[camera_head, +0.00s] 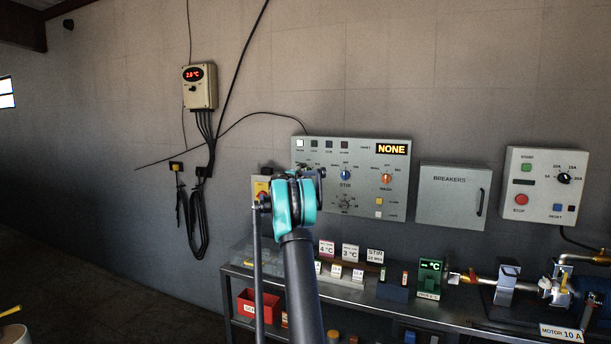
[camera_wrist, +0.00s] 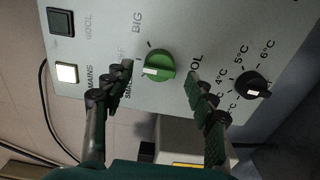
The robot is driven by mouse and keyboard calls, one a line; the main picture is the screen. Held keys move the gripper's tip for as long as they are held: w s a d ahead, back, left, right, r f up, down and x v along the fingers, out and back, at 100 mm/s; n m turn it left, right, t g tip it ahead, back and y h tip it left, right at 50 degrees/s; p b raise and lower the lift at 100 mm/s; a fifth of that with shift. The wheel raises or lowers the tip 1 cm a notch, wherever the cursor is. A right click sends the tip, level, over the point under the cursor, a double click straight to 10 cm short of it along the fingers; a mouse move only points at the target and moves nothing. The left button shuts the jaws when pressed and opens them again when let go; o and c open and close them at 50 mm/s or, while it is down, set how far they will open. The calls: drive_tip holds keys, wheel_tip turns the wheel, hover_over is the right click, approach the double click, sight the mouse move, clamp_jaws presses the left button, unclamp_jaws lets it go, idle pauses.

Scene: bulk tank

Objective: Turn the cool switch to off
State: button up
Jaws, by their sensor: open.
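The cool switch (camera_wrist: 162,67) is a green round knob with a white pointer mark on a pale control panel (camera_wrist: 110,20). In the wrist view its pointer is toward the lower left, on the side of the small and off lettering. One finger partly covers that lettering. My gripper (camera_wrist: 158,78) is open, with one dark finger on each side of the knob and visible gaps to it. I cannot tell how far the fingertips are from the panel face. In the head view my arm hides the switch and the fingers; the panel (camera_head: 348,150) shows behind it.
A black temperature knob (camera_wrist: 252,84) is right of my right finger. A lit mains button (camera_wrist: 66,72) is left. In the head view, a blue stir knob (camera_head: 346,175) and orange wash knob (camera_head: 386,178) share the panel. A cluttered bench (camera_head: 400,312) stands below.

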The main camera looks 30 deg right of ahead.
drive_tip(key=v, duration=0.9)
drive_tip(key=shift+s+a, duration=0.1)
drive_tip(key=shift+s, duration=0.05)
drive_tip(key=s+a+f+m+g+y, duration=0.2)
drive_tip(key=s+a+f+y, duration=0.2)
drive_tip(key=s+a+f, duration=0.7)
drive_tip(key=s+a+f+m+g+y, duration=0.3)
drive_tip(key=s+a+f, duration=0.8)
drive_tip(key=s, duration=1.7)
drive_tip(key=s+a+f+m+g+y, duration=0.2)
drive_tip(key=s+a+f+y, duration=0.4)
drive_tip(key=s+a+f, duration=0.5)
drive_tip(key=s+a+m, duration=0.1)
drive_tip(key=s+a, duration=0.2)
drive_tip(key=s, duration=0.5)
drive_tip(key=shift+s+f+y, duration=0.25)
drive_tip(key=shift+s+y, duration=0.15)
